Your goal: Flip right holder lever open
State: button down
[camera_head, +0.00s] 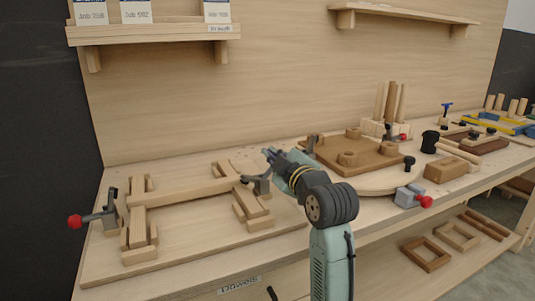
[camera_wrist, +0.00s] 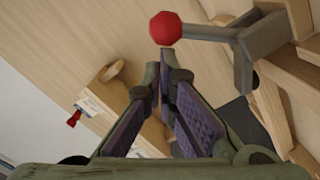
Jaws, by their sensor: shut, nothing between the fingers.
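The right holder (camera_head: 258,185) is a dark grey clamp at the right end of the wooden chair-part jig; my gripper hides part of it in the head view. In the wrist view a grey lever (camera_wrist: 208,33) with a red ball knob (camera_wrist: 165,28) sticks out from a grey bracket (camera_wrist: 262,48). My gripper (camera_head: 271,154) is shut and empty. In the wrist view its fingertips (camera_wrist: 168,56) are just below the red knob; I cannot tell whether they touch it. The left holder (camera_head: 105,213) has its red-knobbed lever (camera_head: 75,221) pointing left.
Wooden chair parts (camera_head: 180,192) lie in the jig on a base board (camera_head: 190,250). To the right stand a brown peg board (camera_head: 355,155), another red-knobbed clamp (camera_head: 412,197) and a wooden block (camera_head: 445,170). A shelf (camera_head: 150,33) hangs on the back wall.

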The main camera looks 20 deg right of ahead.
jog(key=d+f+m, duration=0.1)
jog(key=d+m, duration=0.1)
jog(key=m, duration=0.1)
jog(key=d+f+m, duration=0.1)
jog(key=f+m, duration=0.1)
jog(key=d+f+m, duration=0.1)
jog(key=d+m, duration=0.1)
jog(key=m, duration=0.1)
jog(key=shift+d+f+m+y, duration=0.3)
jog(key=shift+w+f, duration=0.1)
dwell(0.4)
